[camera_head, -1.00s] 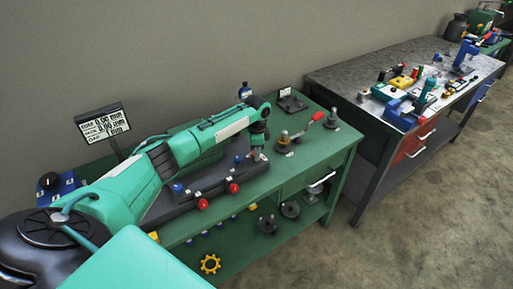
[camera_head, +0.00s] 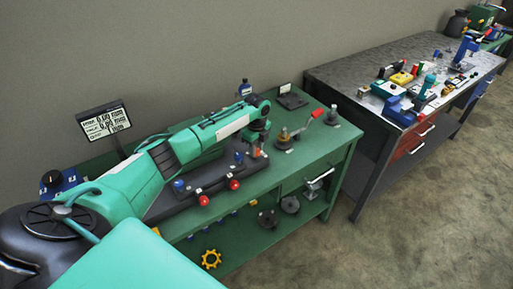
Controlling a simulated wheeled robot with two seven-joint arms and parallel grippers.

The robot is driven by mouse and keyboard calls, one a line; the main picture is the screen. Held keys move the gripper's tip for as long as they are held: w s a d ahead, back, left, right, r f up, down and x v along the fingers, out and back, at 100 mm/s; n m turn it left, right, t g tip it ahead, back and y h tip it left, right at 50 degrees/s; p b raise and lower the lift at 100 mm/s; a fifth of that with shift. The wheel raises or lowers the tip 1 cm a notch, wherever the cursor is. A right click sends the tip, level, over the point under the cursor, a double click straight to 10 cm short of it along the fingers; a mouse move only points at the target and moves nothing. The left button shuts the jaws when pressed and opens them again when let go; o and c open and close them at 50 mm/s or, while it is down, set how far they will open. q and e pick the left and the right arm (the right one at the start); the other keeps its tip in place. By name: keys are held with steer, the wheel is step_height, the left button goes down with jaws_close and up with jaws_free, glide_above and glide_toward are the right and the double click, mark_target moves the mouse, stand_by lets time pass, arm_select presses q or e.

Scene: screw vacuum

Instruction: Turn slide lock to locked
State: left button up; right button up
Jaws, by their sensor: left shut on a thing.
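A dark slide unit (camera_head: 210,185) with blue and red knobs lies along the green bench. My left gripper (camera_head: 257,149) points down at its right end, jaws shut on a small part at the slide lock's place. The fingers and wrist mostly hide that part, so its angle cannot be told. A blue knob (camera_head: 239,157) is just left of the gripper, and a red knob (camera_head: 233,184) sticks out at the front edge. My right gripper is not in view.
A tool with a red handle (camera_head: 317,112) stands on the green bench (camera_head: 320,140) right of the gripper. A readout display (camera_head: 103,122) stands behind my arm. A second bench (camera_head: 340,75) with several tools is farther right, past a gap of floor.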

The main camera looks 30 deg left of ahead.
mark_target(257, 150)
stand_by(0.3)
arm_select(q)
steer(key=o, duration=1)
steer(key=shift+c, duration=0.2)
step_height(257, 150, up, 14)
steer(key=b, duration=0.2)
steer(key=shift+b, duration=0.4)
